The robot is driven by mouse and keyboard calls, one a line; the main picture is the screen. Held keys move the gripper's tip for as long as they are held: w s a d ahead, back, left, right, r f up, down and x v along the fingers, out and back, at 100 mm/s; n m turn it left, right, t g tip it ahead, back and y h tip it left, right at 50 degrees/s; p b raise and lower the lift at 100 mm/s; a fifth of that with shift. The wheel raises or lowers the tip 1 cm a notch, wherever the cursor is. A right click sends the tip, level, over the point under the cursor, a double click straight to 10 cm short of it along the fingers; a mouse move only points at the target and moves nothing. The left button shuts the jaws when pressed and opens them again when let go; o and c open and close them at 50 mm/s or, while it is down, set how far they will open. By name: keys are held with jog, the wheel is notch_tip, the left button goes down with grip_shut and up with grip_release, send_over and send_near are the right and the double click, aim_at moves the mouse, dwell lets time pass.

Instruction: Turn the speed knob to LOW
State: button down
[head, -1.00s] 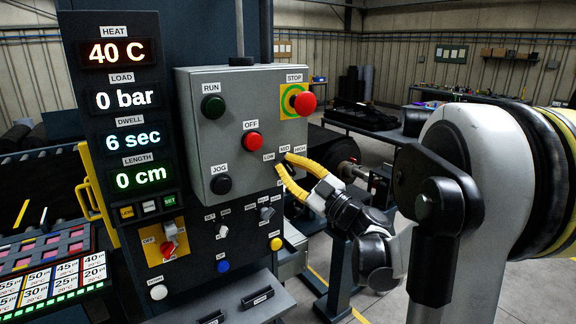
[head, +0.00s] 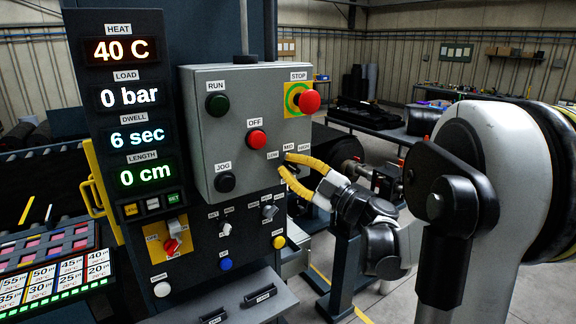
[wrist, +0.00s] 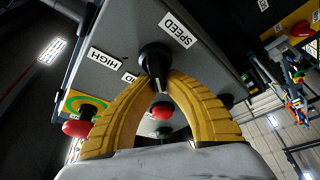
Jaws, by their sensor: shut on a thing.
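The black speed knob (wrist: 153,54) sits on the grey control box beside the SPEED label (wrist: 178,30) in the wrist view. My gripper (wrist: 158,80) has two yellow ribbed fingers, and their tips are closed around the knob. In the head view my gripper (head: 287,163) reaches the lower right side of the box, and its fingers hide the knob. The LOW (head: 272,155), MID (head: 289,147) and HIGH (head: 305,149) labels show just above and beside the fingers. The HIGH label (wrist: 104,62) is also in the wrist view, with MID partly covered. I cannot tell which label the knob points to.
The red STOP button (head: 309,101), red OFF button (head: 257,139), green RUN button (head: 217,105) and black JOG button (head: 225,181) are on the box close by. Small switches and a yellow button (head: 279,242) lie below. Open floor shows to the right.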

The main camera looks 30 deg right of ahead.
jog(key=c, duration=1.4)
grip_release()
jog(key=shift+w+d, duration=0.1)
jog(key=shift+c, duration=0.2)
jog(key=v, duration=1.2)
